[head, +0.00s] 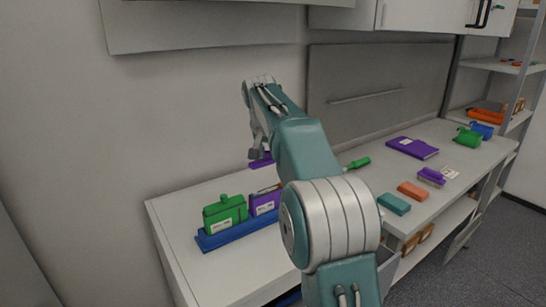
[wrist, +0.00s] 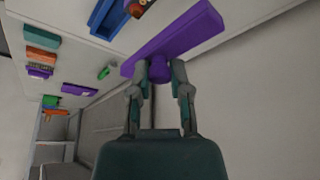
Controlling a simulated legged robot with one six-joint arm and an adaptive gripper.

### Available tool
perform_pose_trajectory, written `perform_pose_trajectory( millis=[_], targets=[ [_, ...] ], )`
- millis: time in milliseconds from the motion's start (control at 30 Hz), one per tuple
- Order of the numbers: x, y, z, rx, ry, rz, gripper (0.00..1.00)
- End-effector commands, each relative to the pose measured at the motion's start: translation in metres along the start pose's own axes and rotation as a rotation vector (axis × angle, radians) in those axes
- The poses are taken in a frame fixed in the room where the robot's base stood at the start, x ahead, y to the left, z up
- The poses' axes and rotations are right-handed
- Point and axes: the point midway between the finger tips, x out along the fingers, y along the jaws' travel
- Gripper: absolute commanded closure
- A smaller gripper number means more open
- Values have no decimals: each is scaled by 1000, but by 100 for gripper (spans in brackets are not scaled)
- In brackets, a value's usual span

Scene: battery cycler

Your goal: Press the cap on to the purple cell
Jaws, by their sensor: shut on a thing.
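My gripper (wrist: 159,72) is shut on the knob of a purple cap (wrist: 187,35). The cap is a long flat purple piece, held crosswise at the fingertips in the wrist view. In the head view the cap (head: 261,160) shows just left of my arm, above the purple cell (head: 264,203). The purple cell stands upright in a blue tray (head: 218,241), partly hidden by my arm. A visible gap separates cap and cell in the head view. The green cell (head: 225,213) beside it in the tray wears a green cap with a knob.
Right of my arm on the white bench lie a green-handled tool (head: 357,163), a teal block (head: 394,204), an orange block (head: 413,191), a capped purple item (head: 432,176) and a flat purple box (head: 411,148). A wall stands behind the tray. The bench's front left is clear.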

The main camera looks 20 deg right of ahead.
Motion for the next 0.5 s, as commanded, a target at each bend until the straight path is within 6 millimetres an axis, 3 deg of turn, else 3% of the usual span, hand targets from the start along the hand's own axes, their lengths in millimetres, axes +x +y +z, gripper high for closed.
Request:
perform_pose_trajectory(
  millis=[500],
  targets=[
    [36,0,16,-1,-1,1,100]
  ],
)
